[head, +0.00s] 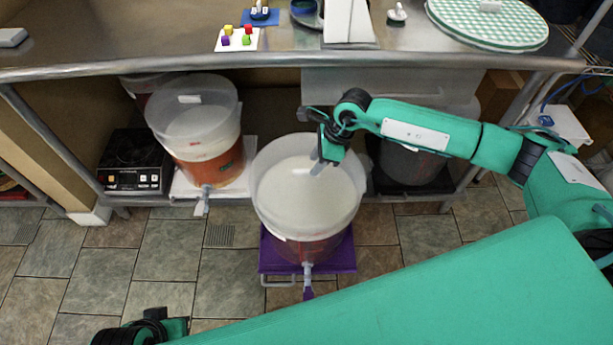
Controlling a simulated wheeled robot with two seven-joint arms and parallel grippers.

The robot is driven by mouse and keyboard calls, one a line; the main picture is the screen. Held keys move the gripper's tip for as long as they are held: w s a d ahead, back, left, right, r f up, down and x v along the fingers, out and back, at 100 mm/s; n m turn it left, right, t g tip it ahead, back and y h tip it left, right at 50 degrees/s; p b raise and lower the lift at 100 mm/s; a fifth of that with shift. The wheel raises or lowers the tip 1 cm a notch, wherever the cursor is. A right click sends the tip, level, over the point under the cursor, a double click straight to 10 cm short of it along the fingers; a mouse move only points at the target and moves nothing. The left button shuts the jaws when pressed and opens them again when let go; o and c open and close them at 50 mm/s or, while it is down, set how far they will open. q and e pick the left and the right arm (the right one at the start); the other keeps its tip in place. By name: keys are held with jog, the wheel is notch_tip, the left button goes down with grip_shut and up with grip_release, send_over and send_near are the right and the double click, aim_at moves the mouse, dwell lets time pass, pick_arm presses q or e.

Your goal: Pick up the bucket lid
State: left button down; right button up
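A round green-and-white checkered disc with a small pale handle, which looks like the bucket lid (460,18), lies flat on the steel counter at the top right. A large translucent bucket (308,205) stands uncovered in the middle, with pale foam over reddish liquid and a tap at its front. My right gripper (318,163) points down over this bucket's back rim, well away from the disc. Its fingers are small and overlap, so its opening is unclear. Only a dark and green part of my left arm shows at the bottom left; its gripper fingers are out of frame.
The steel counter (110,58) overhangs a lower shelf. A second bucket (195,125) and a black hot plate (136,163) stand on that shelf. The middle bucket rests on a purple stool (343,256). Small coloured cubes (237,37) lie on the counter. The tiled floor at left is clear.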

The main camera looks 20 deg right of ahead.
aim_at(307, 170)
jog(key=x, duration=0.4)
jog(key=shift+w+a, duration=0.15)
jog(key=shift+a, duration=0.15)
grip_shut()
jog(key=shift+r, duration=0.1)
jog(key=shift+r, duration=0.1)
